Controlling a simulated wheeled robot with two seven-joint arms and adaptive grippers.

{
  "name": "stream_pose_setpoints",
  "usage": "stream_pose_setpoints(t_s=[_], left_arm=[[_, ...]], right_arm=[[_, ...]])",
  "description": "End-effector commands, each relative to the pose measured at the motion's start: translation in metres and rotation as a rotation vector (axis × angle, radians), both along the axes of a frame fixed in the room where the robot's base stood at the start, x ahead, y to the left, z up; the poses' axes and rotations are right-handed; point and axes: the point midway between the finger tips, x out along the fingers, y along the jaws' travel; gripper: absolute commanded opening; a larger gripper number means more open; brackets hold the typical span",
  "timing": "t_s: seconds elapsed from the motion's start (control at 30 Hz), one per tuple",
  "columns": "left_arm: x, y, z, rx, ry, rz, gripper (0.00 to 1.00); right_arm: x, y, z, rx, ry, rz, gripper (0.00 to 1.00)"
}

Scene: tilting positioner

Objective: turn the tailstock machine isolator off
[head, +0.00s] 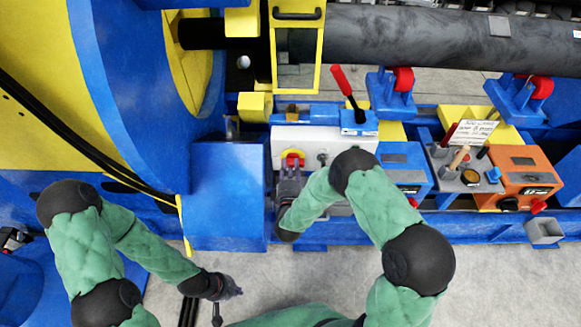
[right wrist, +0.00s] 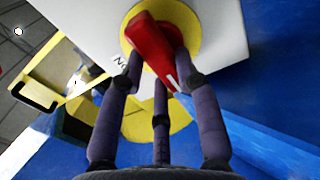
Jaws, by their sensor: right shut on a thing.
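The isolator is a red rotary handle (right wrist: 150,40) on a round yellow plate (right wrist: 190,22), on a white box face. In the right wrist view the handle slants from upper left to lower right, with a white mark near its lower end. In the head view the isolator (head: 292,156) shows on the white cabinet (head: 330,138). My right gripper (right wrist: 158,68) is shut on the red handle, with fingers on both sides; it also shows in the head view (head: 290,178). My left gripper (head: 226,290) is low over the floor, away from the cabinet; its fingers are too small to judge.
A red-handled lever (head: 346,86) stands behind the white cabinet. A blue box (head: 228,195) is left of it. An orange control box (head: 525,172) and a tool tray (head: 465,168) are to the right. Grey floor (head: 480,285) is open in front.

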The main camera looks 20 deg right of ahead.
Motion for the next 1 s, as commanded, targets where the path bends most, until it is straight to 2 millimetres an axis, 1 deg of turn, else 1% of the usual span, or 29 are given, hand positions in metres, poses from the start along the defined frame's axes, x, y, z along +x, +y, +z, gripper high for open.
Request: stream_pose_setpoints(t_s=[0.37, 0.4, 0.47, 0.5, 0.83, 0.93, 1.0], left_arm=[[0.0, 0.0, 0.0, 0.0, 0.0, 0.0, 0.0], [0.0, 0.0, 0.0, 0.0, 0.0, 0.0, 0.0], [0.0, 0.0, 0.0, 0.0, 0.0, 0.0, 0.0], [0.0, 0.0, 0.0, 0.0, 0.0, 0.0, 0.0], [0.0, 0.0, 0.0, 0.0, 0.0, 0.0, 0.0], [0.0, 0.0, 0.0, 0.0, 0.0, 0.0, 0.0], [0.0, 0.0, 0.0, 0.0, 0.0, 0.0, 0.0]], right_arm=[[-0.001, 0.0, -0.001, -0.007, 0.005, 0.002, 0.0], [-0.001, 0.0, -0.001, -0.007, 0.005, 0.002, 0.35], [-0.001, 0.0, -0.001, -0.007, 0.005, 0.002, 0.52], [-0.001, 0.0, -0.001, -0.007, 0.005, 0.002, 0.57], [-0.001, 0.001, -0.001, -0.005, 0.003, 0.001, 0.57], [-0.007, 0.003, -0.001, -0.005, 0.003, 0.002, 0.57], [-0.015, 0.006, -0.001, -0.005, 0.004, 0.003, 0.57]])
